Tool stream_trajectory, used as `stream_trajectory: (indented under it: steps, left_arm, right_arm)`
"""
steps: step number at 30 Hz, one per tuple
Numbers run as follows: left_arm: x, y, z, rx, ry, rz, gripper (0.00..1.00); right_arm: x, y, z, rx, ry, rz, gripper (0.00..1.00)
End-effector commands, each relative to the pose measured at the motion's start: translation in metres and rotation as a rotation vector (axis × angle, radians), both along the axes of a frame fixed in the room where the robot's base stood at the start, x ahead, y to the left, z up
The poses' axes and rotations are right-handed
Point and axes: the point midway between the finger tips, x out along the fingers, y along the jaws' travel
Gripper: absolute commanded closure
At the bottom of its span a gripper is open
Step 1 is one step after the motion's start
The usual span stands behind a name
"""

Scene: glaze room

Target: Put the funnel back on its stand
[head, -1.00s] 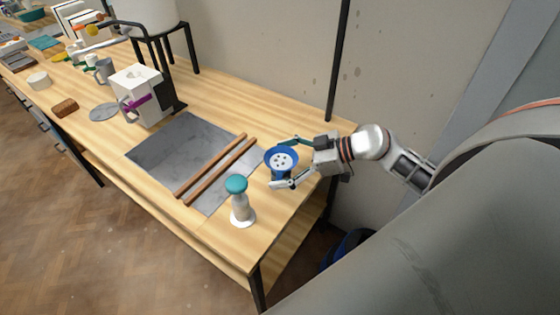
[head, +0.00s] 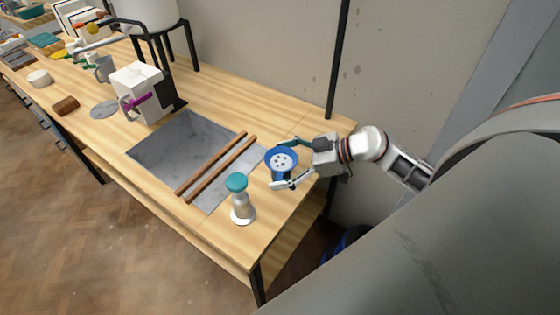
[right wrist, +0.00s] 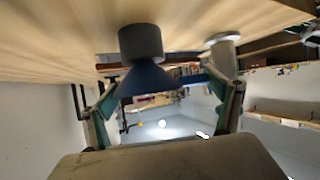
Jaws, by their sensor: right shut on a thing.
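The funnel (head: 281,161) is blue, with a round rim around a pale, holed disc that faces up in the head view. My right gripper (head: 285,164) is shut on it, one finger on each side, over the near right end of the table. In the right wrist view the funnel's blue cone (right wrist: 148,80) shows between the fingers (right wrist: 165,100). A dark grey cylinder (right wrist: 140,42) is at its narrow end; I cannot tell whether it is part of the funnel or a stand. No separate stand is clearly recognisable. My left gripper is not in view.
A teal-topped bottle-like thing (head: 240,200) with a white base stands close by on the wooden table (head: 265,228). Two brown rods (head: 215,168) lie across a grey slab (head: 165,150). A white box-like container (head: 138,92) stands further back. A black post (head: 338,60) rises behind.

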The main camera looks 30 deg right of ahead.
Motion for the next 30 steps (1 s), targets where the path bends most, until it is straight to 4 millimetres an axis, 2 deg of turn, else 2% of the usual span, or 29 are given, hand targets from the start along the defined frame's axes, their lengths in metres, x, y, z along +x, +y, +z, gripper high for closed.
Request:
stream_trajectory:
  steps: [12, 13, 14, 23, 30]
  left_arm:
    - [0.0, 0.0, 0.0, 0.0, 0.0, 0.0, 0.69]
    - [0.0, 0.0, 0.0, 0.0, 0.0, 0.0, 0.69]
    - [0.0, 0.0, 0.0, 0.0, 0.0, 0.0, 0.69]
    - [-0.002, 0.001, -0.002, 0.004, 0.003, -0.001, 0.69]
    - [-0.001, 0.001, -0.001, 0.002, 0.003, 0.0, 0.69]
  right_arm:
    - [0.0, 0.0, 0.0, -0.001, -0.001, 0.0, 0.36]
    - [0.0, 0.0, 0.0, 0.0, -0.001, 0.0, 0.05]
    - [0.0, 0.0, 0.0, -0.001, -0.001, 0.0, 0.0]
    - [-0.001, -0.001, 0.0, -0.001, -0.001, 0.0, 0.0]
    - [-0.019, -0.02, 0.012, -0.004, 0.002, 0.0, 0.0]
